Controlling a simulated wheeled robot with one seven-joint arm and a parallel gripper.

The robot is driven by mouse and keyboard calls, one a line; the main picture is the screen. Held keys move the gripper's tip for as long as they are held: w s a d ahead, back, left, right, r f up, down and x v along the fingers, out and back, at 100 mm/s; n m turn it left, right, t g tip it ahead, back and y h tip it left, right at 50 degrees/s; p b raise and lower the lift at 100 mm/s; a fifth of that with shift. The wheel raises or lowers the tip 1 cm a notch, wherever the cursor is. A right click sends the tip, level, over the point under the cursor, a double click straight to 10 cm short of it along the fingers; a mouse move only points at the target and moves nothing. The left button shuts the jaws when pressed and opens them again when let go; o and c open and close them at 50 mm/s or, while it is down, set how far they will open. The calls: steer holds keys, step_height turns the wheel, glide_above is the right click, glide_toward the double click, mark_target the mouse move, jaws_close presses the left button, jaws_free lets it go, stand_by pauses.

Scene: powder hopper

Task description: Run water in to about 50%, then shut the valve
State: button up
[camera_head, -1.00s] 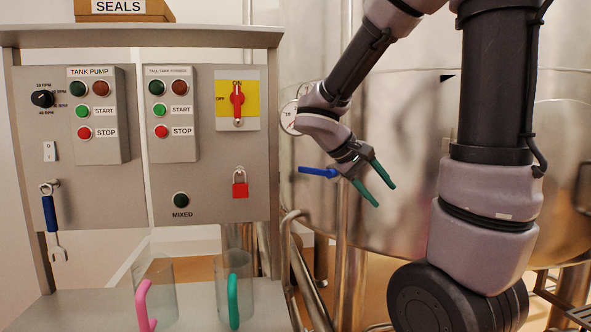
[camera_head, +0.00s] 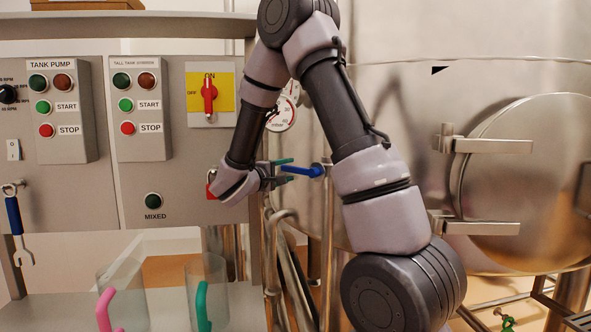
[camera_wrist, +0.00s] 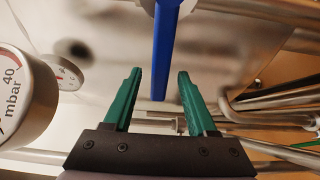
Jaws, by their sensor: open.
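The blue valve lever (camera_head: 302,171) sticks out sideways from a pipe in front of the big steel tank (camera_head: 400,90). My gripper (camera_head: 285,170) points right at the lever's left end, its green fingers open. In the wrist view the blue lever (camera_wrist: 164,50) hangs down from the top, its tip between the open fingers (camera_wrist: 158,95) or just beyond them; I cannot tell if it touches. A round gauge marked mbar (camera_wrist: 22,95) is at the left of the wrist view. In the head view the gauge (camera_head: 282,115) is partly hidden by my arm. No water level can be read.
A control panel (camera_head: 185,190) with START and STOP buttons and a red switch (camera_head: 209,94) stands at the left. Pipes (camera_head: 272,260) run close under my gripper. A round tank door (camera_head: 530,180) is at the right.

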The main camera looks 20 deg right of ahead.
mark_target(296, 168)
steer(key=x, duration=0.5)
steer(key=shift+d, duration=0.1)
jaws_close()
stand_by(1.3)
